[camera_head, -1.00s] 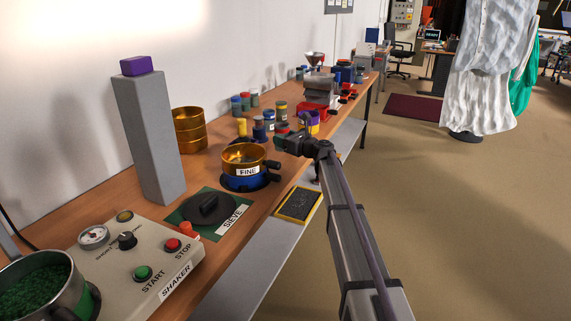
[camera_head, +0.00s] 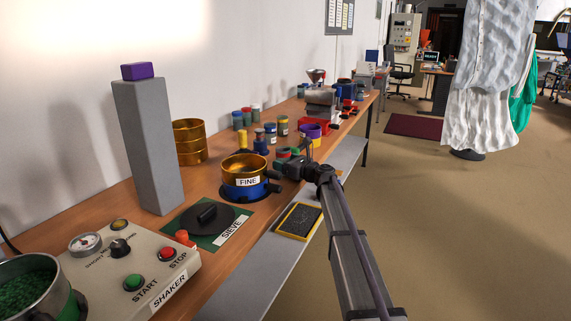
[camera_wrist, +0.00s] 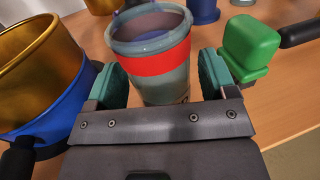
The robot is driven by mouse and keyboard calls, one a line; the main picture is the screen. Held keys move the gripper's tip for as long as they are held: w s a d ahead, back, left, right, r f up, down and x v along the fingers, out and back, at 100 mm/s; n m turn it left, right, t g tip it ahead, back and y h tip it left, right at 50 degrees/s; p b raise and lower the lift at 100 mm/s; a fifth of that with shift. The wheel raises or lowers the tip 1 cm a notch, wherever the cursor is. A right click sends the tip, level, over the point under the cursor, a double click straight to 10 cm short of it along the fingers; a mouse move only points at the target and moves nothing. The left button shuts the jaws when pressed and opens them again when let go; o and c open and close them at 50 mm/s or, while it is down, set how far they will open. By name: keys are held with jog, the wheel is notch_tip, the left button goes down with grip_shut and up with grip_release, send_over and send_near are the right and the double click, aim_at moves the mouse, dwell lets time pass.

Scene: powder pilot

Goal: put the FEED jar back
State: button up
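A grey-green, open-topped jar with a red band (camera_wrist: 155,62) is between the two green finger pads of my gripper (camera_wrist: 160,80) in the wrist view. In the head view, the jar (camera_head: 283,152) is at the end of my gripper (camera_head: 289,162), right of and behind the sieve marked FINE (camera_head: 245,167). I cannot tell whether its base touches the bench.
A gold and blue sieve (camera_wrist: 40,75) is close on the left; a green block (camera_wrist: 250,48) is close on the right. The grey tower (camera_head: 148,145) is left.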

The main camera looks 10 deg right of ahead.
jog(key=shift+o, duration=0.2)
jog(key=shift+r+p, duration=0.3)
jog(key=shift+p, duration=0.05)
jog(key=v, duration=1.2)
jog(key=shift+f, duration=0.15)
